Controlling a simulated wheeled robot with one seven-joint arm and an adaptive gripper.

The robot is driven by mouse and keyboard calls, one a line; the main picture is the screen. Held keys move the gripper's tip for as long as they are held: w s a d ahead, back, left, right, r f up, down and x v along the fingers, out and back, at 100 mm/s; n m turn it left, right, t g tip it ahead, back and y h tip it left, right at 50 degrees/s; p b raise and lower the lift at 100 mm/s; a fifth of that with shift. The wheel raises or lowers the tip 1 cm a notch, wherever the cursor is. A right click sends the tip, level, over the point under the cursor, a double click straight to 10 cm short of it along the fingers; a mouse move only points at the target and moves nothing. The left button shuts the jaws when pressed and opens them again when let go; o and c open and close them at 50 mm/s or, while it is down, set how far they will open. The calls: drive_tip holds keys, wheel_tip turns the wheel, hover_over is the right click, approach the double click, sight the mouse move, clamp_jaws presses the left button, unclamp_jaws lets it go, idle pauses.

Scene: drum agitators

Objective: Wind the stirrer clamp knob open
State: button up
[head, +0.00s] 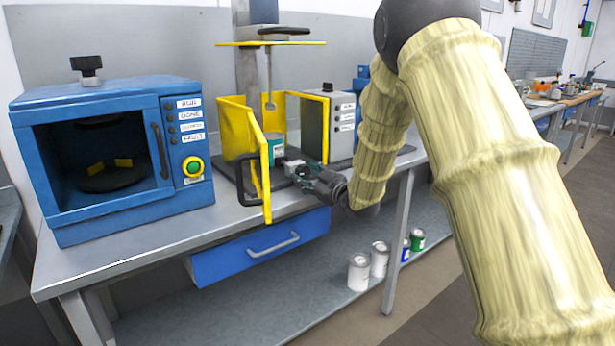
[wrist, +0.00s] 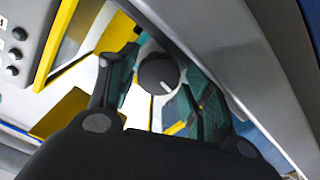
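The stirrer clamp knob (wrist: 158,74) is a round dark grey knob with a white line on its face, seen in the wrist view. My gripper (wrist: 160,88) is open, with its teal finger pads spread to the left and right of the knob. I cannot tell whether either pad touches it. In the head view my gripper (head: 296,167) reaches in from the right at the stirrer's open front, near the teal can (head: 277,153). The knob is not clear in that view. The stirrer's yellow guard (head: 238,138) stands around the can, with a rod (head: 270,85) hanging above.
A blue cabinet (head: 60,112) with an open chamber and labelled buttons stands left on the grey bench (head: 130,243). A grey control box (head: 343,122) is right of the stirrer. A blue drawer (head: 225,262) hangs beneath. Several cans sit on the lower shelf (head: 300,305).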

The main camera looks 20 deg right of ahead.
drive_tip(key=v, duration=1.2)
idle(0.3)
